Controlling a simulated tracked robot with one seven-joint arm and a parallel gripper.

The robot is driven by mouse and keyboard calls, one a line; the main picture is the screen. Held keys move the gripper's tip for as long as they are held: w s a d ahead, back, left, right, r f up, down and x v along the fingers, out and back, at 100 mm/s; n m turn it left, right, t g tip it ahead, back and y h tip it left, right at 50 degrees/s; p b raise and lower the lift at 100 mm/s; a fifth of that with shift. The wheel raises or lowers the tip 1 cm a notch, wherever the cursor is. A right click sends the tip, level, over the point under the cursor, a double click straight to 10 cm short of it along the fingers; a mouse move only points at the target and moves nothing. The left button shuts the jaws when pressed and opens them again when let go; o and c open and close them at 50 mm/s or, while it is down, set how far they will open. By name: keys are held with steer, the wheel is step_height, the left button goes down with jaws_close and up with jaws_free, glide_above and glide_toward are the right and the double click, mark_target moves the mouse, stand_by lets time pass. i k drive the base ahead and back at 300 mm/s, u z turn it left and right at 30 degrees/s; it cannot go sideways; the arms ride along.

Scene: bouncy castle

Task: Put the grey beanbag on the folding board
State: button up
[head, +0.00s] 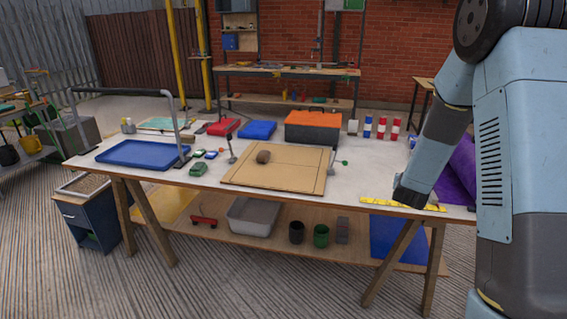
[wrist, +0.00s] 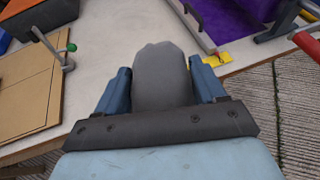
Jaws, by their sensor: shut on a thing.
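The grey beanbag (wrist: 163,78) is between the two blue fingers of my gripper (wrist: 164,88) in the wrist view, which is shut on it. In the head view my gripper (head: 408,194) is low over the right front part of the table, by a yellow strip; the grey beanbag cannot be made out there. The tan folding board (head: 290,172) lies flat at the middle of the table, left of my gripper. The board also shows at the left of the wrist view (wrist: 25,95). A brown lump (head: 263,157) rests on the board's upper left part.
Small metal posts with green knobs (head: 333,170) stand by the board's edges. An orange-topped toolbox (head: 313,128) stands behind it. A blue tray (head: 140,154) is at left, red and blue cans (head: 382,127) at back right. A purple thing (head: 460,172) is partly behind my arm.

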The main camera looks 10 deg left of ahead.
mark_target(292, 178)
steer(key=i, duration=0.85)
steer(key=u, duration=0.2)
steer(key=k, duration=0.9)
steer(key=z, duration=0.2)
steer(key=i, duration=1.15)
